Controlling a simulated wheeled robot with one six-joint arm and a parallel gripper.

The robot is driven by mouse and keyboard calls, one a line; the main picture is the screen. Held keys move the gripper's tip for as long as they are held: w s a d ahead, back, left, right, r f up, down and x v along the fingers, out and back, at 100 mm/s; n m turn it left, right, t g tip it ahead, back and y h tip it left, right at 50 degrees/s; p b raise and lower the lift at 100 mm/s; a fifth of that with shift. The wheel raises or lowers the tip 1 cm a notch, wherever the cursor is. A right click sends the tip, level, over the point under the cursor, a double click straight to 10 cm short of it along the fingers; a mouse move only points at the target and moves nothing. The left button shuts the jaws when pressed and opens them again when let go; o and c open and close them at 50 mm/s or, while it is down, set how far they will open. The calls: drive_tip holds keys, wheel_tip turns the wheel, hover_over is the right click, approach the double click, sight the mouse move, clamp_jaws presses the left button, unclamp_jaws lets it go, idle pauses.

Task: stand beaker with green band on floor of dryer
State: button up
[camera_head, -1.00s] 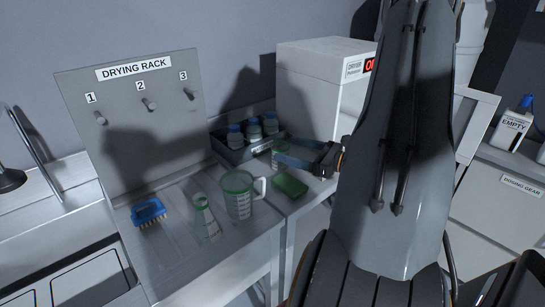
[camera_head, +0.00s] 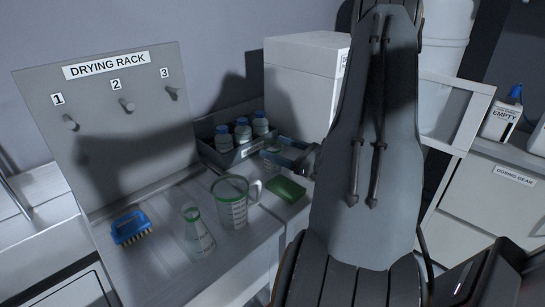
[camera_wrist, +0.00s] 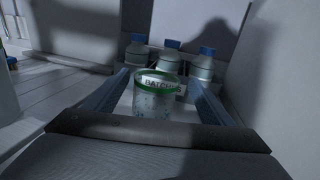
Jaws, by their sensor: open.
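The beaker with the green band (camera_wrist: 155,103) stands upright between my gripper's two blue fingers in the wrist view. In the head view it shows partly behind the fingers (camera_head: 269,148). My gripper (camera_wrist: 158,82) is open around it, with a finger on either side; in the head view my gripper (camera_head: 286,153) is at the right end of the bench. The dryer is the white box (camera_head: 300,85) at the back; my arm covers its front, so its floor is hidden. A windowed panel, apparently its open door (camera_head: 462,112), shows right of my arm.
A grey tray (camera_head: 228,158) of blue-capped bottles stands just behind the beaker.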

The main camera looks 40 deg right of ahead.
sight(264, 145)
drive_tip(key=shift+a+f+p+x, duration=0.1)
drive_tip(key=shift+f+p+x, duration=0.1)
drive_tip(key=shift+p+x, duration=0.85)
drive_tip(key=shift+a+f+p+x, duration=0.15)
drive_tip(key=shift+p+x, duration=0.15)
drive_tip(key=shift+x, duration=1.3)
drive_tip(key=shift+c, duration=0.4)
drive_tip(key=shift+d, duration=0.1)
drive_tip(key=c, duration=1.2)
drive_tip(key=shift+r, duration=0.1)
